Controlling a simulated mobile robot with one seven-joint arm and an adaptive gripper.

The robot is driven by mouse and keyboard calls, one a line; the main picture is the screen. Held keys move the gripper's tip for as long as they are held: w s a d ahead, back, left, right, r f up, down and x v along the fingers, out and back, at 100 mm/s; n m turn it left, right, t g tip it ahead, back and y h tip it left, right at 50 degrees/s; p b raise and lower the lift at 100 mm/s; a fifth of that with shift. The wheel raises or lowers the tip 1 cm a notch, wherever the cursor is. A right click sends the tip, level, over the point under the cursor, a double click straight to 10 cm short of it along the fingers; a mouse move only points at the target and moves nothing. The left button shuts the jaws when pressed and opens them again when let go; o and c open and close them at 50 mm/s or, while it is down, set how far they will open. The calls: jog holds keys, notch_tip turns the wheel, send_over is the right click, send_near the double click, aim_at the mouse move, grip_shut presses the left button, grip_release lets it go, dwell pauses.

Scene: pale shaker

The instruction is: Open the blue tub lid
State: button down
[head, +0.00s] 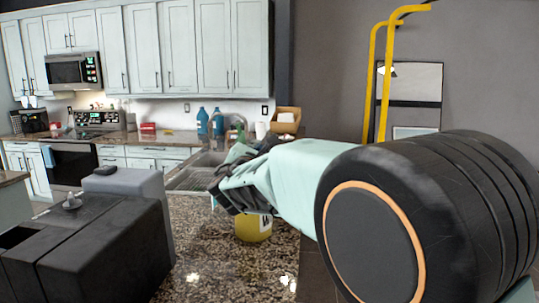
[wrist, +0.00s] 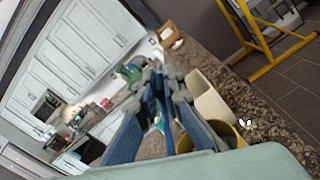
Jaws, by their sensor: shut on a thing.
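My gripper (head: 226,188) reaches left over the counter, its dark fingers beside and above a yellow container with a black mark (head: 253,229). In the wrist view the fingertips (wrist: 158,82) are close together, shut on a narrow blue piece (wrist: 167,125). It seems to be part of the blue tub lid, but most of it is hidden. I cannot make out the tub's body or how far the lid is raised. The yellow container's rim (wrist: 229,131) shows right of the fingers.
A pale box (wrist: 209,101) stands near the yellow container. A large black box (head: 85,245) is at the front left. The speckled counter (head: 215,265) is clear in front.

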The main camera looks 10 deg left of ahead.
jog(key=shift+a, duration=0.1)
jog(key=c, duration=2)
grip_release()
jog(key=shift+c, duration=0.2)
jog(key=s, duration=1.2)
jog(key=shift+a, duration=0.2)
